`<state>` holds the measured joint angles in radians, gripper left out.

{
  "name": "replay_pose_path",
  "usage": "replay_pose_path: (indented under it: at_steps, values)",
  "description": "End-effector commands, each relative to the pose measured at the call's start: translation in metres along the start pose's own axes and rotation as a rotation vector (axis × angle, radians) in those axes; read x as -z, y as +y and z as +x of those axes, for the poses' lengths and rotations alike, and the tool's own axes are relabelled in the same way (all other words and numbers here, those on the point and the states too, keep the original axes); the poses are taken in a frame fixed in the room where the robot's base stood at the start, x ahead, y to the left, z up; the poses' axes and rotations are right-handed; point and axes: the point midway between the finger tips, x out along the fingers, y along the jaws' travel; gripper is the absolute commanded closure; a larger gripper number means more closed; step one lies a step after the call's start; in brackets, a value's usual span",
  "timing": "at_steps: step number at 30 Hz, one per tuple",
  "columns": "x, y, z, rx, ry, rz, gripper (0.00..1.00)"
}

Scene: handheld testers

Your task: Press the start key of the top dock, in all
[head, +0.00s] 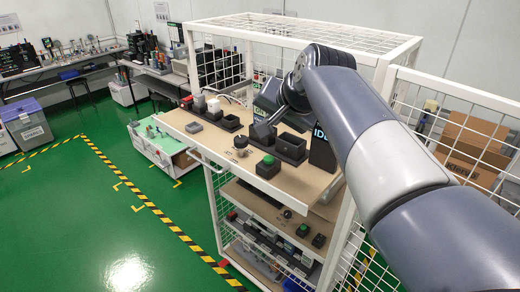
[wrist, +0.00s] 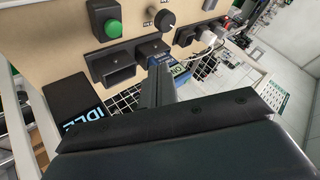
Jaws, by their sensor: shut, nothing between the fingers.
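The top dock is on the upper board of a white wire cage. A green round key on a black box (head: 268,166) stands near the board's front edge; it shows in the wrist view (wrist: 113,28). Behind it are black open holders (head: 292,145) and a dark display reading IDLE (head: 322,150), which shows tilted in the wrist view (wrist: 80,108). A black knob (head: 240,142) sits left of the key. My gripper (head: 257,133) is shut and empty beside the holders, behind the knob and apart from the green key. Its fingers (wrist: 156,70) point toward the board in the wrist view.
A lower shelf holds another green key (head: 303,230). Further black holders and a white piece (head: 213,105) stand on the board's left part. Cage bars (head: 300,35) rise behind and at the right.

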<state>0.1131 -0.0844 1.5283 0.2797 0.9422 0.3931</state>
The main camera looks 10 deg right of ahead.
Motion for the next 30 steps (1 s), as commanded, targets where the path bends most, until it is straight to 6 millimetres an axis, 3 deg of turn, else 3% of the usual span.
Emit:
replay_pose_path:
  at_steps: [12,30]
  values:
    - [-0.032,0.032,0.043,0.0,-0.001,0.001,1.0]
    - [-0.035,0.035,0.047,0.0,0.0,0.0,1.0]
